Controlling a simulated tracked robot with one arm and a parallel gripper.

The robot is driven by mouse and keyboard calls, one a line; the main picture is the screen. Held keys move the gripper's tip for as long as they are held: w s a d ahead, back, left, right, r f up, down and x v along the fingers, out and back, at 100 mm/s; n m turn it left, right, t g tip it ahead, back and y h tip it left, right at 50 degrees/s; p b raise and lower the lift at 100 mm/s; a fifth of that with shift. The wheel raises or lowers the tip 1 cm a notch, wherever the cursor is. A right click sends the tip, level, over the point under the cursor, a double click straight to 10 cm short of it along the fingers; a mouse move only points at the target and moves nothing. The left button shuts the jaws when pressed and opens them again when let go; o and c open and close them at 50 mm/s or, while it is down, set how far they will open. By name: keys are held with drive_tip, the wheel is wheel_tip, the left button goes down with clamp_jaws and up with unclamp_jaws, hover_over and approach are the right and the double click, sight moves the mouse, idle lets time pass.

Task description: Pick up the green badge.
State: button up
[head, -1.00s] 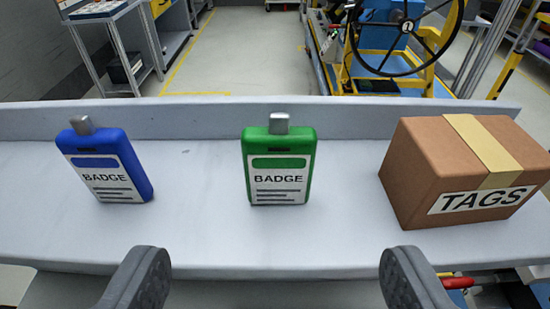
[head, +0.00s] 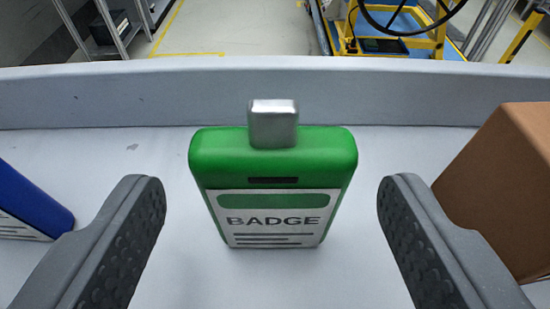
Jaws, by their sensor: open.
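The green badge (head: 274,170) stands upright on the grey shelf, in the middle of the head view. It has a silver clip (head: 273,124) on top and a white label reading BADGE. My gripper (head: 271,200) is open, with one dark grey finger to the left of the badge and one to the right. There is a visible gap between the badge and each finger, and neither appears to touch it. Nothing hides the front of the badge.
A blue badge (head: 32,205) is partly in view at the left, near my left finger. A brown cardboard box (head: 507,185) stands at the right, close to my right finger. The grey shelf (head: 140,150) has a raised back wall (head: 120,95) behind the badge.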

drive_tip(key=shift+x, duration=1.5)
drive_tip(key=c, duration=1.1)
drive_tip(key=shift+o, duration=0.2)
drive_tip(key=shift+r, duration=0.1)
